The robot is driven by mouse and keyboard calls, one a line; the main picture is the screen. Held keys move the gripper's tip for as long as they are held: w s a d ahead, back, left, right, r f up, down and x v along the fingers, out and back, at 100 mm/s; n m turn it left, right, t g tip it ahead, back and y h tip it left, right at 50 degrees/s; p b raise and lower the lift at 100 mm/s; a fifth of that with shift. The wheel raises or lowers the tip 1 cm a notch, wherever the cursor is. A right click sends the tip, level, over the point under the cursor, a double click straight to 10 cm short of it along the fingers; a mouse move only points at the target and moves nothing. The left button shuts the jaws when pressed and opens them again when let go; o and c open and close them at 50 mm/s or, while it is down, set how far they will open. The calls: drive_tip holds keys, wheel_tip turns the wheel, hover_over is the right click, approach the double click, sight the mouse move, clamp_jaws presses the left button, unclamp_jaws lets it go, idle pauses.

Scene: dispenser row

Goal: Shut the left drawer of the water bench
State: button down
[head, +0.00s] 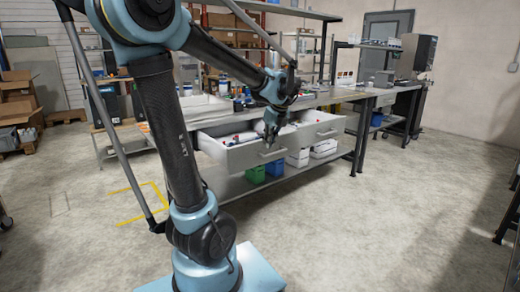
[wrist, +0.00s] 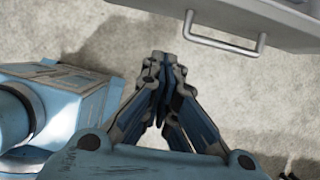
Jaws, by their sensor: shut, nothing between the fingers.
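The left drawer (head: 240,156) of the water bench (head: 335,97) is pulled out, with its grey front and bar handle towards me and small items inside. In the wrist view, a grey front (wrist: 265,22) with a bar handle (wrist: 225,43) shows at the upper right. My gripper (head: 269,140) overlaps the drawer front in the head view. In the wrist view my gripper (wrist: 163,60) is shut and empty, with floor behind its fingertips and a gap to the handle. I cannot tell the exact distance to the drawer.
The drawer (head: 324,130) to its right also stands out from the bench. Green (head: 256,174) and blue (head: 275,167) containers and white boxes stand on the lower shelf. The floor (head: 370,220) in front is clear. Shelving stands behind the bench.

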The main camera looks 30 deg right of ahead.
sight(256, 154)
drive_tip(key=shift+w+a+f, duration=0.2)
drive_tip(key=shift+w+f, duration=1.7)
drive_tip(key=shift+f, duration=0.25)
drive_tip(key=shift+w+a+f, duration=0.15)
drive_tip(key=shift+w+f, duration=1.7)
drive_tip(key=shift+f, duration=0.3)
drive_tip(key=shift+a, duration=0.1)
